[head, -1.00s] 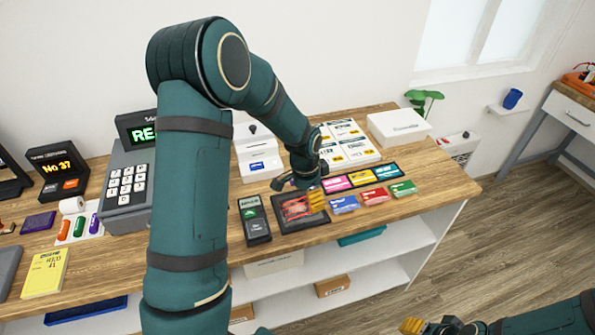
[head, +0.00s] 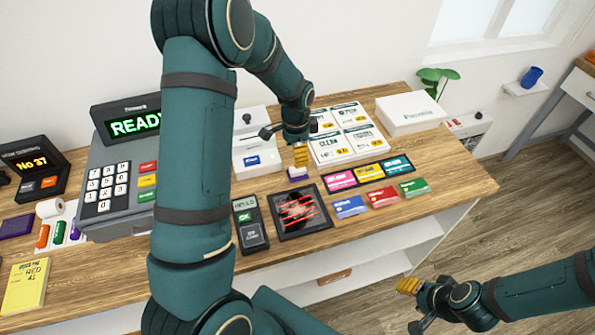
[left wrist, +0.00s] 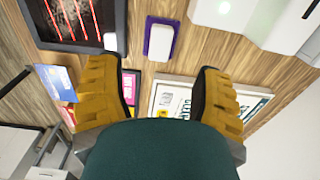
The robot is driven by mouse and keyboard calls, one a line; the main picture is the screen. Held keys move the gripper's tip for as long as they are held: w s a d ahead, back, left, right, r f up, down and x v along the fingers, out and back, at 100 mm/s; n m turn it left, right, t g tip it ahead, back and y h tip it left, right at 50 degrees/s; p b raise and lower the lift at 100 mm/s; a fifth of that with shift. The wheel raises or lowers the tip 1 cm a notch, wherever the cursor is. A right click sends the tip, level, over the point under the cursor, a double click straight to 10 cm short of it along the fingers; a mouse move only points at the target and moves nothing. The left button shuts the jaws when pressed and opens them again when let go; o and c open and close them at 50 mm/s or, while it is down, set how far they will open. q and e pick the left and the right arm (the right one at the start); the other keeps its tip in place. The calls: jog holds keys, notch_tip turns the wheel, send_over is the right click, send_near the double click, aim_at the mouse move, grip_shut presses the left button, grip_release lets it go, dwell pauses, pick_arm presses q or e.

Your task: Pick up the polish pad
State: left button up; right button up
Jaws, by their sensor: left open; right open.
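A small pad with a white top and purple edge, which looks like the polish pad (head: 297,174), lies on the wooden counter behind the black tablet. It also shows in the left wrist view (left wrist: 160,40), lying beyond the fingertips between their lines. My left gripper (head: 301,156) is above and just behind the pad, apart from it. In the left wrist view my left gripper (left wrist: 158,72) has its yellow fingers wide apart with nothing between them. My right gripper (head: 408,286) is open and empty at the lower right, in front of the counter.
The black tablet (head: 299,211) with red lines and a card terminal (head: 250,224) lie in front of the pad. Coloured cards (head: 383,197) and a price board (head: 347,135) lie to its right. A white box (head: 257,153) stands to its left.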

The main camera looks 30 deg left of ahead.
aim_at(297, 172)
pick_arm(q)
notch_tip(297, 172, down, 3)
jog(key=shift+w+r, duration=0.1)
jog(key=shift+r, duration=0.05)
jog(key=shift+w+f, duration=0.1)
jog(key=shift+f, duration=2.85)
jog(key=shift+d, duration=0.1)
jog(key=c, duration=1.1)
